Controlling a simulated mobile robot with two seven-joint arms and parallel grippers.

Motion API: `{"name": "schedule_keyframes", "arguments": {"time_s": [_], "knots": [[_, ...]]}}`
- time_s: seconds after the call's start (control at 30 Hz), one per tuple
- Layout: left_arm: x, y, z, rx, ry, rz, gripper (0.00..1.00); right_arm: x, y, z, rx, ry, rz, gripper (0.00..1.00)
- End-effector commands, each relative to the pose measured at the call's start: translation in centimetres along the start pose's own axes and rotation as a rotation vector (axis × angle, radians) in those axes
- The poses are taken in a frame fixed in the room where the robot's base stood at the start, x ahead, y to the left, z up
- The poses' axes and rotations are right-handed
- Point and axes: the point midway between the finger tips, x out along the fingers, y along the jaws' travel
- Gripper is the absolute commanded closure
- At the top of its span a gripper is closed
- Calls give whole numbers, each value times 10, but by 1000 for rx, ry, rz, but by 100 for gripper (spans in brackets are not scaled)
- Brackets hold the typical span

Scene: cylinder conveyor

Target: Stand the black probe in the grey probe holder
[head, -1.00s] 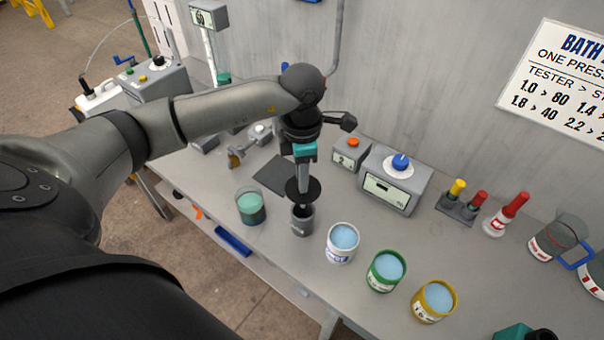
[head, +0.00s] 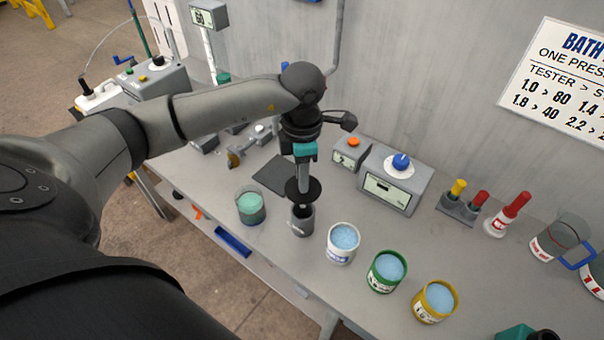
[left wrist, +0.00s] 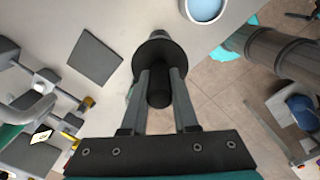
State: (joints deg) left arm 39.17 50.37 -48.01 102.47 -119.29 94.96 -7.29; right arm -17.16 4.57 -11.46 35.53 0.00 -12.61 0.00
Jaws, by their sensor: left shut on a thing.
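My left gripper (left wrist: 158,103) is shut on the black probe (head: 303,190), gripping its upper end above a wide round black disc. The probe also shows in the left wrist view (left wrist: 158,57), with its disc beyond the fingertips. In the head view, the probe is upright over the small grey probe holder (head: 302,223) on the bench, its lower part at the holder's dark mouth. I cannot tell how deep the tip reaches. A teal and black part at the bottom right edge of the head view looks like my right gripper; its fingers are hidden.
A green-liquid beaker (head: 251,208) stands left of the holder. White (head: 341,257), green (head: 370,277) and yellow (head: 420,308) cups of blue liquid stand to the right. A dark mat (head: 268,176) and a dial box (head: 393,195) lie behind. The bench's front edge is close.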

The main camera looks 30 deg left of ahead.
Motion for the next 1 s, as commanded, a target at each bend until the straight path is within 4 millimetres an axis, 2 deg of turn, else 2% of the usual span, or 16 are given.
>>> {"name": "schedule_keyframes", "arguments": {"time_s": [1.0], "knots": [[46, 0, 0, 0, -1, 1, 100, 42, -1, 4, 0, 0, 0, 0]]}}
